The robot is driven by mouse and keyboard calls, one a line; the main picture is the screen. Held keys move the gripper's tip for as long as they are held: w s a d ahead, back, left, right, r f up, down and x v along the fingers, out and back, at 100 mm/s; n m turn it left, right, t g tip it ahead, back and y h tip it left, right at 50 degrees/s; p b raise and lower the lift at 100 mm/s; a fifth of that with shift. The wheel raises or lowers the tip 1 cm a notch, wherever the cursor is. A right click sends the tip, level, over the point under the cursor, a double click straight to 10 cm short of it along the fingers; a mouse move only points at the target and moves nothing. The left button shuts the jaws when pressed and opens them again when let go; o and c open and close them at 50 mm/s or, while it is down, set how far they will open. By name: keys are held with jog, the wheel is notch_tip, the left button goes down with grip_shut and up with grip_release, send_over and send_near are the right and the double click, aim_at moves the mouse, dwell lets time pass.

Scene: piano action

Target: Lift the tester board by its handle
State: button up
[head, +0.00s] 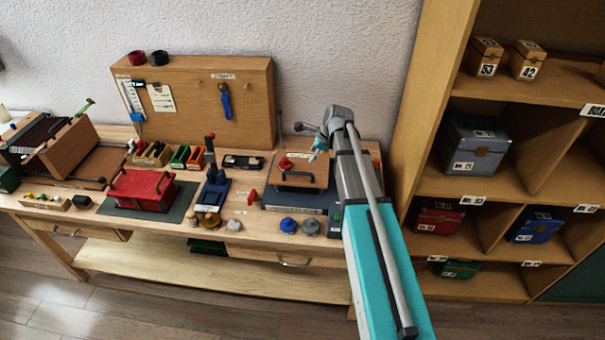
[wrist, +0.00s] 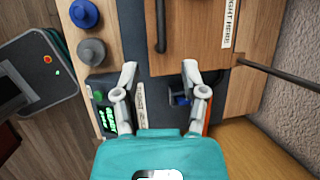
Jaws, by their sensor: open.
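The wooden board (head: 290,184), which I take to be the tester board, lies on a dark base (head: 273,201) at the right of the bench. Its dark bar handle (head: 300,177) shows on top, with a red knob behind it. In the wrist view the board (wrist: 198,30) is at the top, and the handle (wrist: 160,25) runs up out of the frame. My gripper (wrist: 160,70) is open and empty, with its fingertips either side of the handle's line, just short of its lower end.
A blue knob (wrist: 84,13) and a grey knob (wrist: 91,51) sit left of my fingers. A green-lit display (wrist: 108,118) is near the left finger. A thin dark rod (wrist: 275,73) sticks out at right. A red handled box (head: 141,190) and a shelf unit (head: 425,100) flank the area.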

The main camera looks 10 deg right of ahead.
aim_at(300, 173)
jog(key=shift+b+x, duration=5.25)
jog(key=shift+x, duration=0.85)
grip_shut()
